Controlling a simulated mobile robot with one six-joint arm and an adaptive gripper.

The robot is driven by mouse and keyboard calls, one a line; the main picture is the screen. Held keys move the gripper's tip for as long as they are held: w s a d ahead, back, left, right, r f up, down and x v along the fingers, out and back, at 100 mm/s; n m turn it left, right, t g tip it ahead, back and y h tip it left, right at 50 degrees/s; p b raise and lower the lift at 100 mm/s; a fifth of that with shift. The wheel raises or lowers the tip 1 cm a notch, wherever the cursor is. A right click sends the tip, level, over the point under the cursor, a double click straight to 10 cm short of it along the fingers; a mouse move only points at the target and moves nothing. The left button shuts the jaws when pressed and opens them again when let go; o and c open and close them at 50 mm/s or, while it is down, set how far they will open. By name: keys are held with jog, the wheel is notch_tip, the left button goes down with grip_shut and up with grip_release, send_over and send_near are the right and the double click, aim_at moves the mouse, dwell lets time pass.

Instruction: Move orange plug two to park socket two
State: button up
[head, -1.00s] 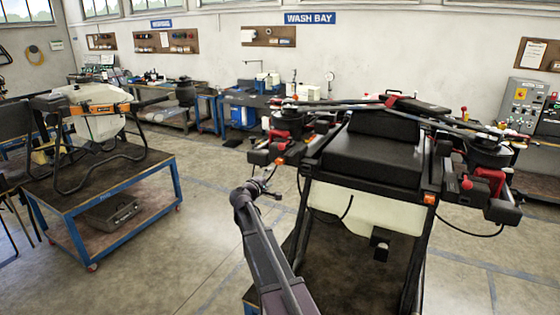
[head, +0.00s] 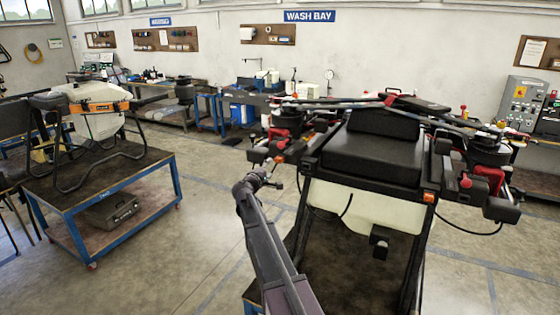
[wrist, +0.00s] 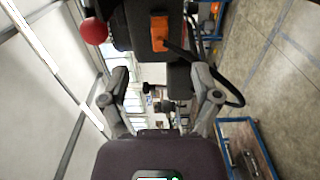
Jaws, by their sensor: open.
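A large black drone (head: 372,158) with a pale tank stands in front of me. An orange plug (head: 280,159) with a black cable is on its left arm; another orange piece (head: 429,197) is on the right side of its frame. My gripper (head: 268,180) is just below and left of the left plug. In the wrist view my gripper (wrist: 160,97) is open and empty, and an orange plug (wrist: 159,33) sits on a black part beyond the fingertips, its cable curving right. I cannot tell which plug is number two. No park socket is clearly identifiable.
A red ball knob (wrist: 93,31) is close to the plug in the wrist view. Black cables hang from the drone. The floor between is free. Benches line the back wall.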

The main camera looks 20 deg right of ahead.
aim_at(278, 161)
jog(key=shift+x, duration=3.65)
grip_shut()
jog(key=shift+s+a, duration=0.1)
jog(key=shift+s+a, duration=0.35)
jog(key=shift+a, duration=0.05)
jog(key=shift+a, duration=0.1)
jog(key=shift+v, duration=0.85)
jog(key=shift+s+a, duration=0.2)
jog(key=shift+a, duration=0.05)
